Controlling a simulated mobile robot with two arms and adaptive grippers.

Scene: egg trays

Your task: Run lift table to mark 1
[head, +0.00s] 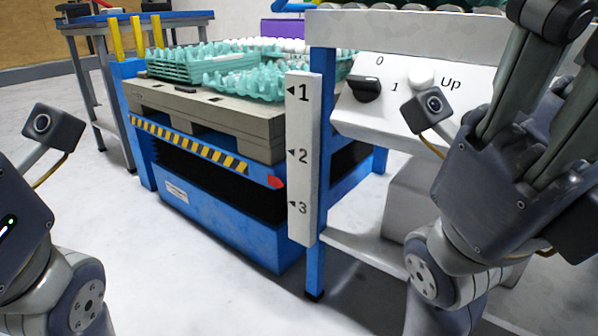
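The lift table (225,232) is blue, with a yellow-black striped edge and black bellows. A wooden pallet (225,120) on it carries turquoise egg trays. A white scale (303,170) in front shows marks 1, 2 and 3; from this angle the pallet's top looks near mark 1. The control panel (458,112) has a black rotary knob (364,89) by 0 and 1, and a white button (421,77) beside "Up". My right gripper (545,85) is raised right of the panel, apart from the button; its tips are cut off. My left wrist shows at the left edge, its fingers out of view.
A blue table (135,20) stands at the back left, near yellow posts (137,35). The pale floor in front is clear.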

